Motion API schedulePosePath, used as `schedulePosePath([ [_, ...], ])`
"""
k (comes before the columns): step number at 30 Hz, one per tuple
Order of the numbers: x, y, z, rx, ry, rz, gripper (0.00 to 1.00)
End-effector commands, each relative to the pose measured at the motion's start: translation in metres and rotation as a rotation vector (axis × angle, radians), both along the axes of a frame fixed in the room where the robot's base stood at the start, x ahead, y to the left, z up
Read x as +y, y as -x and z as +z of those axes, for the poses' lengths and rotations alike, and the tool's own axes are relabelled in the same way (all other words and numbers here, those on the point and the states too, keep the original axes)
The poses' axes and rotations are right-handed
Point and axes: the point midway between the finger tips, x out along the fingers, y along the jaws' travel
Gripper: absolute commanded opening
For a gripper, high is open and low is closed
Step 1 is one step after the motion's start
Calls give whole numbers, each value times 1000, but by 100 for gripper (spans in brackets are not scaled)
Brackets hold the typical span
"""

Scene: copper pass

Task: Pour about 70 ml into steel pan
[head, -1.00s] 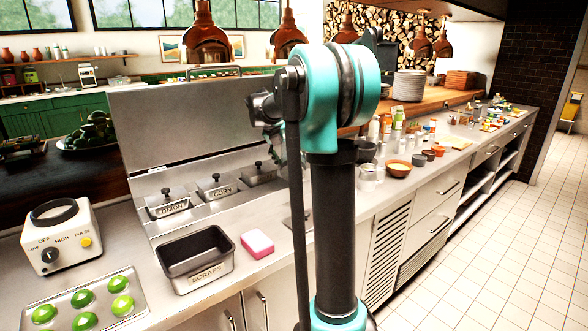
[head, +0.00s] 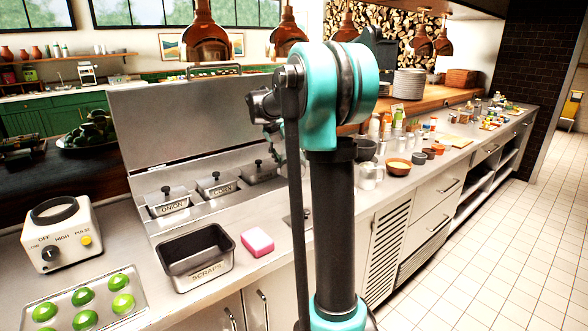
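My arm (head: 334,200) stands upright in the middle of the head view and covers part of the counter. A small teal and dark part of it shows at its left side, above the counter. My gripper cannot be made out; it seems hidden behind the arm. No steel pan can be told for sure. A dark-lined metal bin marked SCRAPS (head: 208,272) sits on the counter at the left. Clear vessels (head: 371,174) stand just right of the arm, partly hidden; their contents are too small to tell.
A pink sponge (head: 258,242) lies beside the bin. A white blender base (head: 62,234) and a tray of green rounds (head: 135,297) are at the left. A wooden bowl (head: 398,167) and several bottles stand right of the arm. The tiled floor (head: 470,270) is clear.

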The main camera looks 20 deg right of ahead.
Motion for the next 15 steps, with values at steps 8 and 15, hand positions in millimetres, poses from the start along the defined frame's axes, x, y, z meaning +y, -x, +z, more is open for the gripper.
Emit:
schedulePosePath([
  [8, 0, 0, 0, 7, -1, 0, 26],
  [15, 4, 9, -3, -266, 93, 7, 26],
])
